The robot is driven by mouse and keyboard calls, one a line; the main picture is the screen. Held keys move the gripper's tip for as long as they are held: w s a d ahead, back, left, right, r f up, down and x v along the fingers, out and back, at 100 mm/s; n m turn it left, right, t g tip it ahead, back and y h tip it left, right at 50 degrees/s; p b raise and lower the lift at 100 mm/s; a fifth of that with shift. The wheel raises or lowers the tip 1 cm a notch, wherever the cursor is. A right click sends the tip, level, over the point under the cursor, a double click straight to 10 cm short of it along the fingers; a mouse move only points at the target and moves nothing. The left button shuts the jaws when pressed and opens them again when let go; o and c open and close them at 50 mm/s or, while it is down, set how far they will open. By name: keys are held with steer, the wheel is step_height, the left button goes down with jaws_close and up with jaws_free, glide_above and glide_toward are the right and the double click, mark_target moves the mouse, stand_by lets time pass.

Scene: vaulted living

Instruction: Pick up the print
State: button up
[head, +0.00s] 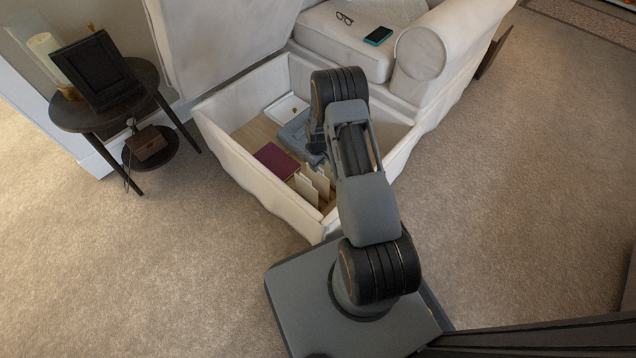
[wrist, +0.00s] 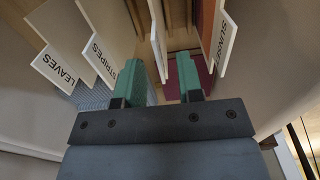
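I cannot tell for sure which thing is the print. In the wrist view white divider cards stand in a row, labelled "LEAVES" (wrist: 62,65), "STRIPES" (wrist: 103,60) and one that seems to read "SUNSE…" (wrist: 222,42). A blue patterned surface (wrist: 90,97) shows below the left cards. A thin pale upright panel (wrist: 157,35) shows between the fingertips. My gripper (wrist: 158,66) points in among the cards, its two green fingers apart; I see nothing clamped. In the head view my arm partly hides the gripper and the cards (head: 312,182).
The cards stand inside an open pale storage seat (head: 252,178) with raised walls. A maroon flat thing (head: 277,160) and a white tray (head: 286,108) lie inside. A dark side table (head: 72,115) stands at left. Carpet on the right is clear.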

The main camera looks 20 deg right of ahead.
steer(key=b, duration=0.3)
glide_above(318, 180)
step_height(318, 180, down, 5)
steer(key=shift+w+f, duration=0.1)
steer(key=shift+w, duration=0.05)
steer(key=shift+c, duration=0.5)
jaws_close()
